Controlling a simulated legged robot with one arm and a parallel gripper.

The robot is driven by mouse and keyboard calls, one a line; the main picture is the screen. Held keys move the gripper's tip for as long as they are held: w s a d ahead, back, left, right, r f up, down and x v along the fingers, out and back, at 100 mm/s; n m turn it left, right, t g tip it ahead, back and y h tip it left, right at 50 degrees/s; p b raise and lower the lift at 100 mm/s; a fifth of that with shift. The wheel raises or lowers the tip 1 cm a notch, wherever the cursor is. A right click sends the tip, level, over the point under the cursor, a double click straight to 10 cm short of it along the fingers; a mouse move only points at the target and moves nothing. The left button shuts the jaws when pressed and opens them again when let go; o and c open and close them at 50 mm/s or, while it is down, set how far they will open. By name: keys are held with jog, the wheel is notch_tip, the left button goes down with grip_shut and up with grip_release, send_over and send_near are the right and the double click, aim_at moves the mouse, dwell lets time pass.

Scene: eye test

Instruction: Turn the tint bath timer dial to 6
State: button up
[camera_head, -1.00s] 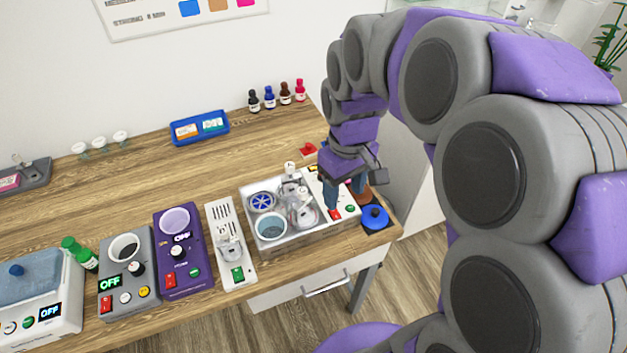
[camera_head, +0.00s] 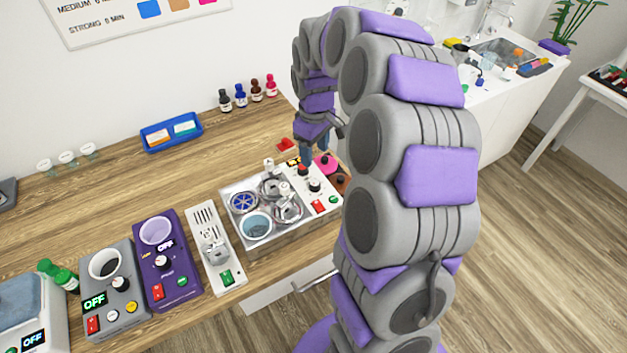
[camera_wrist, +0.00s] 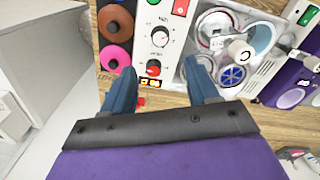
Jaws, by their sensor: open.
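The tint bath (camera_head: 278,240) is a steel tray unit with a white control panel (camera_head: 325,191) on its right. The panel has a black dial (camera_head: 314,185), a red-topped knob (camera_head: 303,170) and a small lit orange display (camera_head: 293,161). In the wrist view the black dial (camera_wrist: 160,38) sits in a ring of marks, too small to read. The red-topped knob (camera_wrist: 153,68) is nearer to my gripper. My gripper (camera_wrist: 158,66) is open and empty, its blue fingers spread on either side of the panel's far end. It touches neither dial visibly. In the head view my gripper (camera_head: 312,149) is partly hidden.
Pink (camera_wrist: 115,57) and brown (camera_wrist: 113,22) knobbed discs lie beside the panel. A red object (camera_head: 286,145) lies behind the bath. A white slotted unit (camera_head: 215,250) and a purple unit (camera_head: 168,262) stand to the left. The wood behind the bath is mostly clear.

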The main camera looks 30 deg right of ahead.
aim_at(315, 182)
notch_tip(315, 182, down, 11)
jog(key=shift+f+b, duration=0.2)
jog(key=shift+b, duration=0.9)
jog(key=shift+c, duration=0.4)
jog(key=c, duration=1)
jog(key=shift+o, duration=0.2)
